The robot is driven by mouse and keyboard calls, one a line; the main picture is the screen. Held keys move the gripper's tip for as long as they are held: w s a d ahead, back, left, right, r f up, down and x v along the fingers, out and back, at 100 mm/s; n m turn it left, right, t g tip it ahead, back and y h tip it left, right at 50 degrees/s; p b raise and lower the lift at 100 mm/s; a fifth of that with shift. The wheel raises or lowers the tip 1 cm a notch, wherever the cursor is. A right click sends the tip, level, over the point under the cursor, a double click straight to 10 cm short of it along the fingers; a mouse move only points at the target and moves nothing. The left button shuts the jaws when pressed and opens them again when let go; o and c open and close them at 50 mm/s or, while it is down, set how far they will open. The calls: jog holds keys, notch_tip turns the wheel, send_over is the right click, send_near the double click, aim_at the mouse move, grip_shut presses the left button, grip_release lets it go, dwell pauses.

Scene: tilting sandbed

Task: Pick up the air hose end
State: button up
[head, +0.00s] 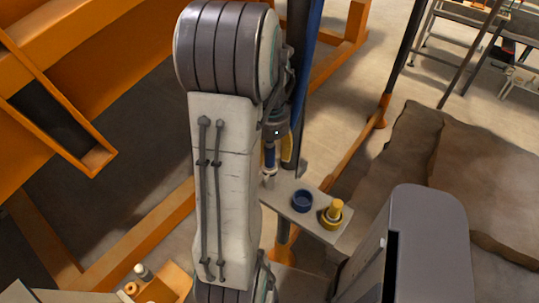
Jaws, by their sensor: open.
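My gripper (273,140) is partly in view behind my pale arm link, pointing down above a small grey shelf. Its fingers are mostly hidden. A short blue piece with a pale metal tip (268,182) hangs just below it at the shelf's left end. It may be the air hose end, but I cannot tell for sure, nor whether the gripper touches it. On the shelf (314,224) stand a blue ring-shaped cup (302,201), dark inside, and a yellow fitting (334,209) in a yellow ring to its right.
Orange frame beams (140,245) surround the shelf, and a large orange structure (110,60) fills the upper left. A brown sandbed (480,165) lies at the right. An orange tray (172,284) with small items is at the bottom left. Concrete floor shows at the upper middle.

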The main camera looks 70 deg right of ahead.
jog(key=shift+f, duration=1.15)
grip_shut()
